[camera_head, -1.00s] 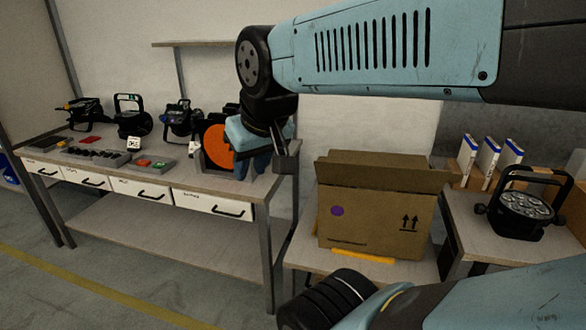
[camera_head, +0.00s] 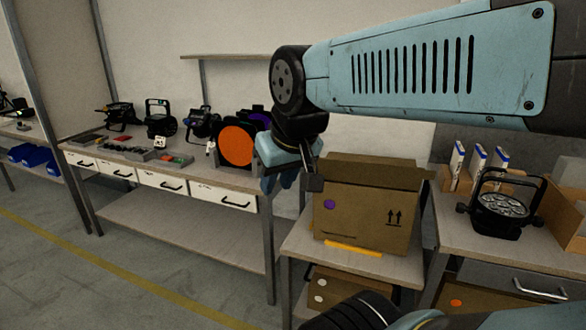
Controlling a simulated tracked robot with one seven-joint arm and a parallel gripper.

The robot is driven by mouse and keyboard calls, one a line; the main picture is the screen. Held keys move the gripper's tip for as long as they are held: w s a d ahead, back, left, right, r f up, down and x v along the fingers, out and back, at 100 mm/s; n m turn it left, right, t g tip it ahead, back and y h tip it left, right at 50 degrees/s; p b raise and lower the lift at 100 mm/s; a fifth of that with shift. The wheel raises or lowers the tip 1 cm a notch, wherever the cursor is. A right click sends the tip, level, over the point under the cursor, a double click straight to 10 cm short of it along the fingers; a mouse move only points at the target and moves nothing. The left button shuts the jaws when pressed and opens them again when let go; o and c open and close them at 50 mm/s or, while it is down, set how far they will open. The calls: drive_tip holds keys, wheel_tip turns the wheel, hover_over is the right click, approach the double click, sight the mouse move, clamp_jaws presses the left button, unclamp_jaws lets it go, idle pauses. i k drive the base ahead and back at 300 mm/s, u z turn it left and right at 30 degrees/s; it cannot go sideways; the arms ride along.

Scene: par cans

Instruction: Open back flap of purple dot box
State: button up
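The purple dot box (camera_head: 362,218) is a brown cardboard box on a small table, with a purple dot on its front left and two up arrows at the right. A flap (camera_head: 374,172) stands raised along its far side, and a flap sticks out at its right end. The inside of the box is hidden from this view.
A yellow strip (camera_head: 352,247) lies at the box's front edge. A stage light (camera_head: 502,210) and white-blue cartons (camera_head: 478,160) stand on the right bench. The left bench (camera_head: 200,178) holds lights and an orange disc (camera_head: 237,146). Another box (camera_head: 340,290) sits below the table.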

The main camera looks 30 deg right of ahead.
sight(386, 160)
drive_tip(key=z, duration=0.2)
drive_tip(key=i, duration=0.9)
drive_tip(key=u, duration=0.1)
